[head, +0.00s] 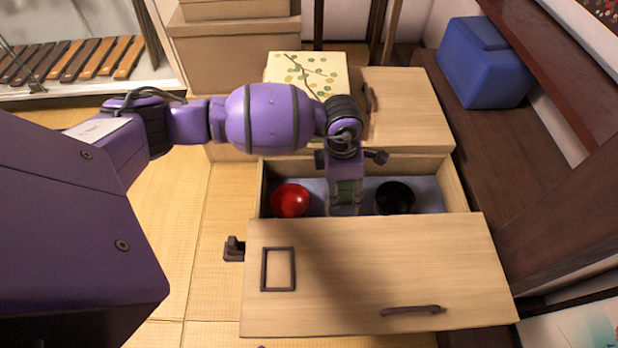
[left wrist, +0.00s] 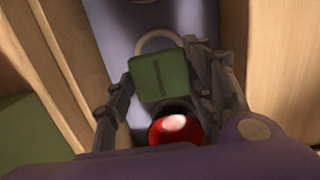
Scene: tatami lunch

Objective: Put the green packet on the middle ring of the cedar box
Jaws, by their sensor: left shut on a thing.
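My left gripper (head: 344,203) reaches down into the open wooden box (head: 455,186), which has a blue-grey floor. It is shut on the green packet (head: 347,190), between a red bowl (head: 290,200) on the left and a black bowl (head: 395,197) on the right. In the left wrist view the packet (left wrist: 160,80) is between the two fingers, with the red bowl (left wrist: 177,129) close below it in the picture. A pale ring (left wrist: 157,35) shows partly past the packet on the box floor. I cannot tell whether the packet touches the floor. My right gripper is out of view.
A broad wooden panel (head: 370,285) with a dark handle (head: 413,310) lies in front of the box. Behind stand a wooden chest (head: 415,110) and a flower-patterned box (head: 310,72). A blue container (head: 482,62) stands at the back right. Tatami (head: 205,280) is clear at left.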

